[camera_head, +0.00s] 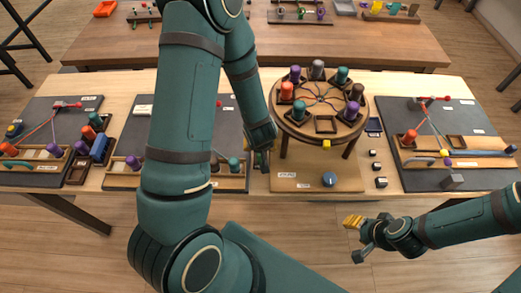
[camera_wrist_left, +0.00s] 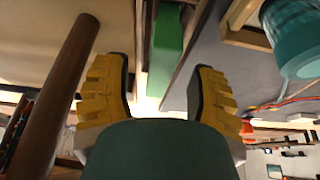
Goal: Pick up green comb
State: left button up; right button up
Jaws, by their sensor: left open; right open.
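A green bar, which looks like the green comb (camera_wrist_left: 166,50), shows in the left wrist view, upright in the picture between the finger lines of my left gripper (camera_wrist_left: 160,80). The yellow fingers stand apart on either side of it, and I cannot tell whether they touch it. In the head view my left gripper (camera_head: 262,158) is low at the table's front, between the left-centre board and the round braiding stand; the comb is hidden there by the arm and hand. My right gripper (camera_head: 359,237) is open and empty in front of the table, at the lower right.
The round braiding stand (camera_head: 325,127) with coloured spools stands right of my left gripper; one leg (camera_wrist_left: 58,90) is close by in the wrist view. A teal spool (camera_wrist_left: 292,40) is near on the other side. Dark boards (camera_head: 470,118) with cords lie left and right.

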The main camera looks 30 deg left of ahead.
pick_arm(q)
jog(key=shift+x, duration=1.15)
grip_shut()
jog(key=shift+r, duration=0.1)
